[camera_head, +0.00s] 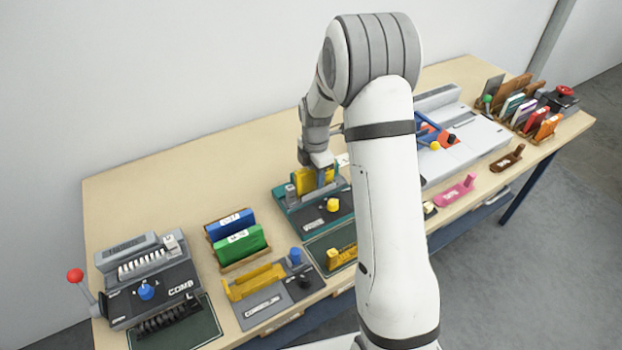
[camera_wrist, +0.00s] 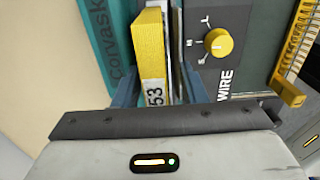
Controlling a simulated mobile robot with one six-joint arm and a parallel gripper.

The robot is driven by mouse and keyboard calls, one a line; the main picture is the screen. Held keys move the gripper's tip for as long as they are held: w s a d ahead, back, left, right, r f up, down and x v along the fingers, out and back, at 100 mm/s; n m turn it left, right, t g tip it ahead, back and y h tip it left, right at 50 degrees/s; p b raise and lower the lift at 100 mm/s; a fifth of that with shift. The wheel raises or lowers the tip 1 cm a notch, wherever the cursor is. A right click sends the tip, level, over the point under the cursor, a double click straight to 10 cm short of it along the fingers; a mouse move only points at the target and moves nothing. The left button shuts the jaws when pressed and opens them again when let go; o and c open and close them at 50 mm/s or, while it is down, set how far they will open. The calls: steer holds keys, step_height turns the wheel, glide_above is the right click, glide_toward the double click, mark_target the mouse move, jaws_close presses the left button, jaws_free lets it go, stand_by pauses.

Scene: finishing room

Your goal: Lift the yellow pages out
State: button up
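The yellow pages (camera_wrist: 150,45) are a thick upright block with a white label reading 53. They stand in a teal and dark grey machine marked WIRE (camera_wrist: 222,85). In the head view the yellow pages (camera_head: 304,183) show in the slot of the teal machine (camera_head: 318,216), partly hidden by my gripper (camera_head: 320,170). My gripper (camera_wrist: 160,88) points at the pages with one finger on each side of them. The fingers look apart, with a narrow gap on the right side. Whether the left finger touches the pages is unclear.
A yellow knob (camera_wrist: 217,41) stands on the machine right of the pages. Left on the bench are a COMB machine (camera_head: 150,285) with a red-ball lever and a rack of blue (camera_head: 230,224) and green blocks (camera_head: 240,244). My arm hides the bench middle.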

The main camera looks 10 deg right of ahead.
jaws_close()
stand_by(0.3)
